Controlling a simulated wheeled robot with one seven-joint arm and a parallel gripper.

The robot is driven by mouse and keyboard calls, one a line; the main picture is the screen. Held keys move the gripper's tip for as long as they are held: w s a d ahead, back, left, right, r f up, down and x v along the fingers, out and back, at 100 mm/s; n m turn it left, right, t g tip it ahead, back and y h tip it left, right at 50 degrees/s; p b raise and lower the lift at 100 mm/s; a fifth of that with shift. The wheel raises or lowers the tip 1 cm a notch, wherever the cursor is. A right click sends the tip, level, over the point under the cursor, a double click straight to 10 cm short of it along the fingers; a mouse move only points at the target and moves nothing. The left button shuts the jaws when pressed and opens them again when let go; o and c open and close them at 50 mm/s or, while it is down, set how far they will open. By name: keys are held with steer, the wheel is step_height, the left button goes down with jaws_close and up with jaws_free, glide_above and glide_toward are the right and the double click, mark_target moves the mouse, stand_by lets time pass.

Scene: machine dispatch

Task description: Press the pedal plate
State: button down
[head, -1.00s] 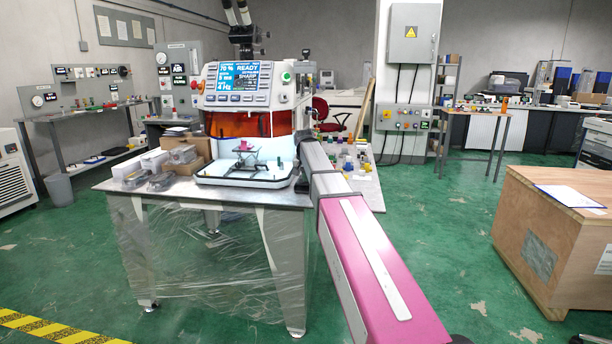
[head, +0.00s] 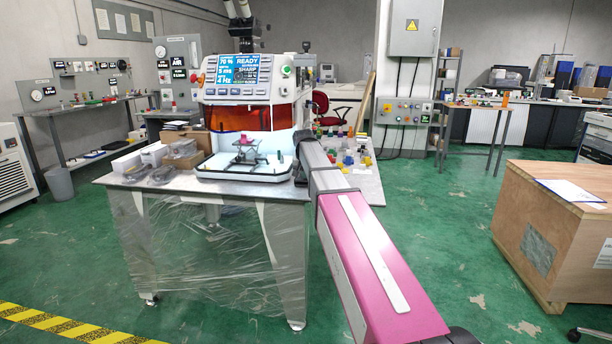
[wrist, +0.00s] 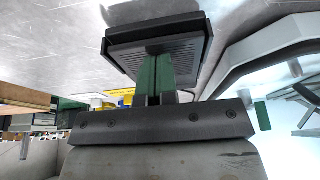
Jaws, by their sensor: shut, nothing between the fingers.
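A dark ribbed plate in a black frame, which looks like the pedal plate (wrist: 190,52), lies on the bare metal tabletop (wrist: 70,45) at the top middle of the wrist view. My gripper (wrist: 153,62) is shut, with its green fingers together and empty. The fingertips overlap the near edge of the plate in the picture; I cannot tell whether they touch it. In the head view my pink and grey arm reaches to the right side of the white machine (head: 240,92). The gripper and the plate are hidden there.
The machine's pale curved base (wrist: 270,40) is close on the right in the wrist view. Boxes and bagged items (head: 180,150) crowd the table's left side. Colored parts sit on a board (head: 365,185) behind the arm. A wooden crate (head: 535,240) stands at the right.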

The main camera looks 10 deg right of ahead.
step_height(320, 180, up, 4)
steer(key=shift+s+r, duration=0.1)
steer(key=v, duration=0.9)
steer(key=shift+s+a+r, duration=0.15)
steer(key=shift+s+a, duration=0.05)
steer(key=shift+s, duration=0.3)
